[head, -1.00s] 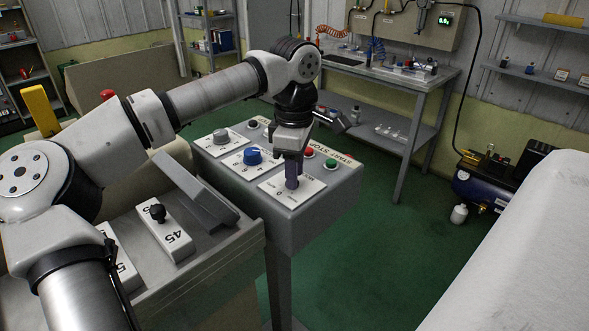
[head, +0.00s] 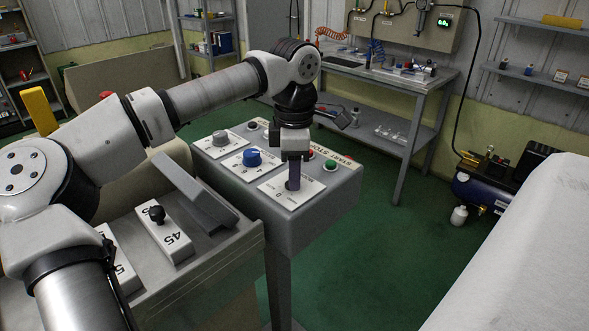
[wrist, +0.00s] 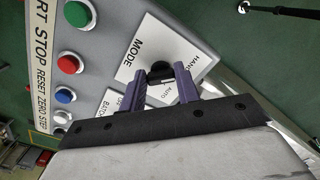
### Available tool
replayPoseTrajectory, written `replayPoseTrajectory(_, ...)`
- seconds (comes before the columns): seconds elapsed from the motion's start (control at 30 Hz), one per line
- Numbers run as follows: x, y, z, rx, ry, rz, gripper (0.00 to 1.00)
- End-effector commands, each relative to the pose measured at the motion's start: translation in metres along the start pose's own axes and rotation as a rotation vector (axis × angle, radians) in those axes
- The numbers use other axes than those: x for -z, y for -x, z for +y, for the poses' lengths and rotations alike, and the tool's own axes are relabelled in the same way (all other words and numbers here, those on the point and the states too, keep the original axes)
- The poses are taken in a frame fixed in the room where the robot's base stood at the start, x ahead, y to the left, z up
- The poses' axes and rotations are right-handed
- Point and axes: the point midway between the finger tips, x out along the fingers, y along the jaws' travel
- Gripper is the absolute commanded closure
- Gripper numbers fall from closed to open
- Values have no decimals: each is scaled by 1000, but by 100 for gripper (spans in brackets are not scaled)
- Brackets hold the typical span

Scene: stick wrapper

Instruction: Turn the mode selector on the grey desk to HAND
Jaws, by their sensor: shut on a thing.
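The plate (head: 312,188) also shows in the head view, on top of the grey desk (head: 310,223). My gripper (wrist: 161,80) has purple fingers, one on each side of the knob, and is shut on it. In the head view my gripper (head: 293,187) points straight down at the plate and hides the knob. I cannot tell which label the knob points to.
A blue knob (head: 252,157) and a grey knob (head: 220,137) sit on plates beside the selector. A red button (wrist: 70,64) and a green button (head: 330,165) stand close behind my gripper. A grey lever console (head: 207,259) is at the left.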

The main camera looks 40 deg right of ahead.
Motion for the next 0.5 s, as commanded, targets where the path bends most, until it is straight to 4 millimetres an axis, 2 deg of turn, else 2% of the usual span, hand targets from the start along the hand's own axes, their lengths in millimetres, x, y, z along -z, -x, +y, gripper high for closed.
replayPoseTrajectory(0.03, 1, 1, 1, -3, 4, 0, 91)
replayPoseTrajectory(0.07, 1, 1, 1, -3, 4, 0, 67)
replayPoseTrajectory(0.2, 1, 1, 1, -2, 3, 0, 49)
replayPoseTrajectory(0.5, 0, 1, 0, -1, 0, 0, 46)
